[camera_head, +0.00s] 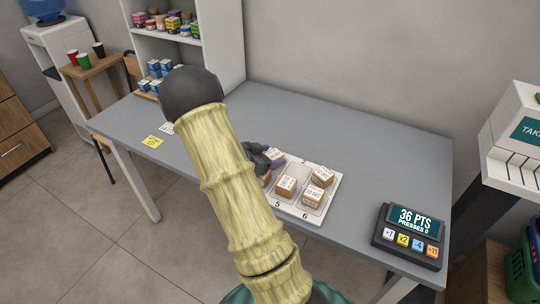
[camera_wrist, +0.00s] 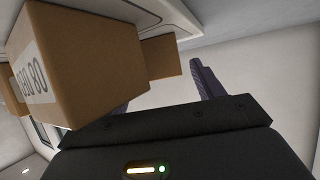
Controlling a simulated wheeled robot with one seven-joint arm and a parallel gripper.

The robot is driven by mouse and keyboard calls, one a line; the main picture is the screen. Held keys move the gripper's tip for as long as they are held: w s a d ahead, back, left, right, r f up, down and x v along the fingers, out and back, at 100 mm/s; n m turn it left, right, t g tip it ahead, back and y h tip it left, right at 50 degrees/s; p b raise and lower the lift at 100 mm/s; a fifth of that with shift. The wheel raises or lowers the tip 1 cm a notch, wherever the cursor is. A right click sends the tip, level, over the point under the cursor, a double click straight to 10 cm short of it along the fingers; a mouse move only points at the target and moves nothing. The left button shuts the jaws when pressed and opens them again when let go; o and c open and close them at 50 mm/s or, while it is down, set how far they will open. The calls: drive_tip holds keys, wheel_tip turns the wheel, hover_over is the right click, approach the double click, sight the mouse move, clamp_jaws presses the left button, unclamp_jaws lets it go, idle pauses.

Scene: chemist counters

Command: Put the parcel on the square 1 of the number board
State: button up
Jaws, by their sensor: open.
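The number board (camera_head: 331,188) is a white panel on the grey table, with 3, 5 and 6 readable in the head view; square 1 is not visible and my arm covers the board's left part. Small brown parcels with white labels, one of them this parcel (camera_head: 323,177), stand on it. Which one the task means, I cannot tell. My gripper (camera_head: 268,157) is at the board's far left side, among partly hidden parcels. In the wrist view a large labelled parcel (camera_wrist: 100,70) looms close, overlapping one dark finger; the other finger stands apart. The gripper is open.
A keypad display (camera_head: 411,233) reading 36 PTS stands at the table's right front. Yellow (camera_head: 152,141) and white notes lie at the left. A shelf (camera_head: 222,45) with small boxes stands behind. The table (camera_head: 370,145) is clear behind and right of the board.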

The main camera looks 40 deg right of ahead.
drive_tip(key=shift+r, duration=0.1)
drive_tip(key=shift+a+r, duration=0.15)
drive_tip(key=p+v, duration=0.1)
drive_tip(key=v, duration=1)
drive_tip(key=shift+a, duration=0.35)
drive_tip(key=shift+r, duration=0.1)
